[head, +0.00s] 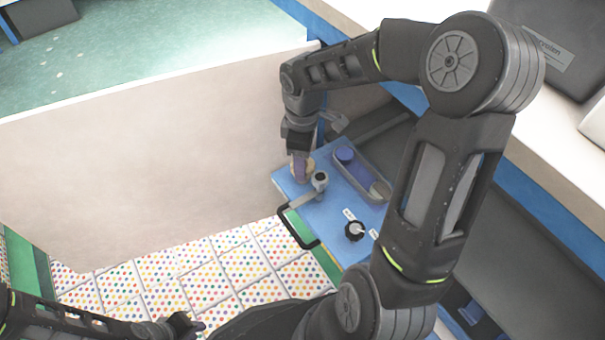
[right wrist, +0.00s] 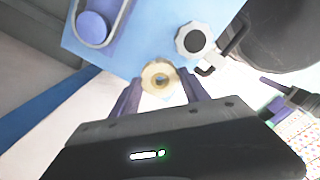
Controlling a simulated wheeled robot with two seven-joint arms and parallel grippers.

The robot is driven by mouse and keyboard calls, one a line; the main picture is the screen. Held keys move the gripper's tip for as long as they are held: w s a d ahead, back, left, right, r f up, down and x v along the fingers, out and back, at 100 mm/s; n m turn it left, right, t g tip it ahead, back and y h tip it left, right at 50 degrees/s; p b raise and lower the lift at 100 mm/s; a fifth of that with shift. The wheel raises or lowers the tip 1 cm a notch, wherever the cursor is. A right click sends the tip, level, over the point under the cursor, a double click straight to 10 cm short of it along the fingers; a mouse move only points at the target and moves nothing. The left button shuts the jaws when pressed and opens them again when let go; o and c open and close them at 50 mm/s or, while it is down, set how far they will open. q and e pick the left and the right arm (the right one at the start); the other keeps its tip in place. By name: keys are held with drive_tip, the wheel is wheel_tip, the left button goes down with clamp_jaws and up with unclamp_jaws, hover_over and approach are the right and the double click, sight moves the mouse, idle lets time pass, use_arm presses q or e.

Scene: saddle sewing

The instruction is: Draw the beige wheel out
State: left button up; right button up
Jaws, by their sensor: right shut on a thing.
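The beige wheel (head: 311,163) is at the far left corner of the blue panel (head: 335,205) in the head view, partly hidden by my right gripper (head: 301,166). In the right wrist view the beige wheel (right wrist: 160,74), a ring with a central hole, sits between the two purple fingers of my right gripper (right wrist: 160,91), which is shut on it. Whether the wheel still touches its mount is hidden. My left gripper (head: 186,325) is low at the bottom left, far from the panel; its fingers are too small and dark to read.
A grey knob (head: 320,181) stands close to the wheel, with a black handle (head: 299,229) at the panel's edge. A black knob (head: 354,231) and an oblong tray (head: 364,178) with a blue round piece (head: 345,154) are farther right. A pale wall (head: 150,150) stands left.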

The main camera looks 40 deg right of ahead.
drive_tip(key=shift+r, duration=0.1)
wheel_tip(320, 180, up, 4)
drive_tip(key=p, duration=0.4)
idle(0.5)
